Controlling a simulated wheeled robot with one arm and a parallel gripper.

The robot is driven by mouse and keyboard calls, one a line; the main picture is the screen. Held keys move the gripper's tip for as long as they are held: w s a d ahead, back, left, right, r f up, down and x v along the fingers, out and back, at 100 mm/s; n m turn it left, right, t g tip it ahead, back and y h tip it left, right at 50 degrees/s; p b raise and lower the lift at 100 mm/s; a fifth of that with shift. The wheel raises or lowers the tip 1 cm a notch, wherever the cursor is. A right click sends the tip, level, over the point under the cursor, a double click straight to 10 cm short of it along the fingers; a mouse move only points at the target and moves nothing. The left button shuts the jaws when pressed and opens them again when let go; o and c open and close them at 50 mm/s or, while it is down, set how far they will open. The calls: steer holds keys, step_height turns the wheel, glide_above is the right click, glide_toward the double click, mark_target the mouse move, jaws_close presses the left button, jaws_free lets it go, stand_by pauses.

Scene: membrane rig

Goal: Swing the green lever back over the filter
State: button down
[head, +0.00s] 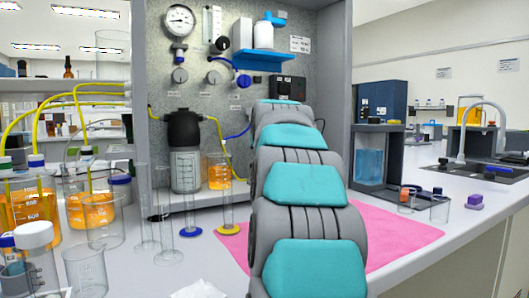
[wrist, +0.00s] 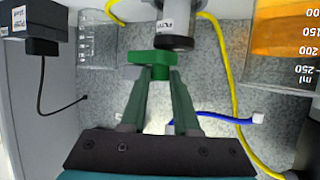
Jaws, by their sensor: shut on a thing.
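The green lever (wrist: 150,58) is in the upper middle of the wrist view. My gripper (wrist: 158,75) is shut on it, with both fingertips at its lower edge. A grey and black cylinder with a small label (wrist: 174,28), which may be the filter, is just above and right of the lever; its upper part is cut off by the frame edge. I cannot tell whether the lever touches it. In the head view my own arm hides the gripper and the lever.
A yellow tube (wrist: 223,75) and a blue tube (wrist: 205,121) run beside my fingers. A beaker of orange liquid (wrist: 285,35) is at upper right and a black box (wrist: 40,32) at upper left. In the head view a pink mat (head: 395,232) lies on the bench among glassware.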

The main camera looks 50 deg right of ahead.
steer(key=c, duration=0.6)
jaws_free()
steer(key=shift+c, duration=0.2)
steer(key=b+v, duration=0.1)
steer(key=v, duration=0.6)
steer(key=shift+s+a, duration=0.25)
steer(key=shift+a, duration=0.05)
